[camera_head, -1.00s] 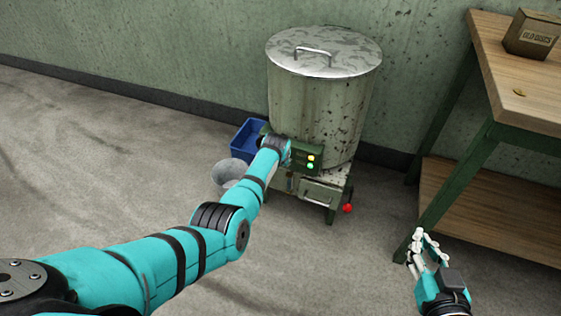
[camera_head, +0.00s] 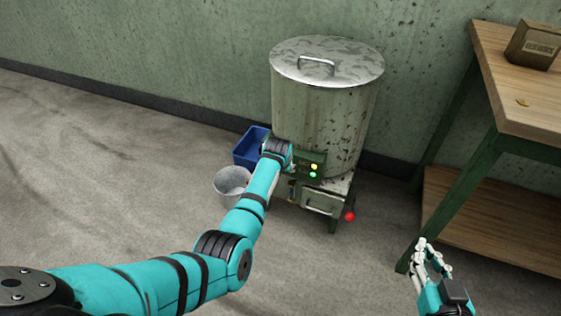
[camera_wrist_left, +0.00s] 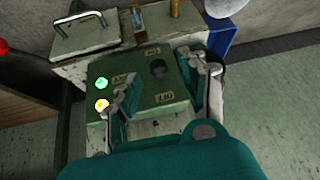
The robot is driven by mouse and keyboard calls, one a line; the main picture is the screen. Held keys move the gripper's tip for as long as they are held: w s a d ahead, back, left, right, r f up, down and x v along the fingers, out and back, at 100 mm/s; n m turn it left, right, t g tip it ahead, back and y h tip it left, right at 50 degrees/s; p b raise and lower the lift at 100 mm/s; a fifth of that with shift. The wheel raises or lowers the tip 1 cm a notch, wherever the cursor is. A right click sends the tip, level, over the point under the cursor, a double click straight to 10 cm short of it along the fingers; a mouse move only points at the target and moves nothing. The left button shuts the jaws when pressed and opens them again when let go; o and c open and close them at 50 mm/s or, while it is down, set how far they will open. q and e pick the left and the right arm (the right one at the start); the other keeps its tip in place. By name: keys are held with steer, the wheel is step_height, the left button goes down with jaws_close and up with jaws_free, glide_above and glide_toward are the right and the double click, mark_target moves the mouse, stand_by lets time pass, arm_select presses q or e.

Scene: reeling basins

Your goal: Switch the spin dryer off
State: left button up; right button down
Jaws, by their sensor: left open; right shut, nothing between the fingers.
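The spin dryer (camera_head: 322,125) is a stained metal drum with a handled lid, on a low stand by the wall. Its green control box (camera_head: 312,165) has a yellow and a green lamp, both lit. In the left wrist view the box (camera_wrist_left: 150,110) shows the green lamp (camera_wrist_left: 101,83), the yellow lamp (camera_wrist_left: 101,105) and a dark round control (camera_wrist_left: 157,68). My left gripper (camera_wrist_left: 163,75) is open over the box, its fingers either side of the dark control; contact is unclear. My right gripper (camera_head: 430,255) is shut and empty, low at the right, away from the dryer.
A blue crate (camera_head: 250,146) and a grey bucket (camera_head: 231,181) stand left of the dryer. A red ball-shaped knob (camera_head: 349,216) sits low at its right. A wooden table (camera_head: 530,100) with a box (camera_head: 534,44) stands at the right. The floor at left is clear.

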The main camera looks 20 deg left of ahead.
arm_select(q)
steer(key=v, duration=0.8)
steer(key=shift+r, duration=0.25)
steer(key=shift+s, duration=0.15)
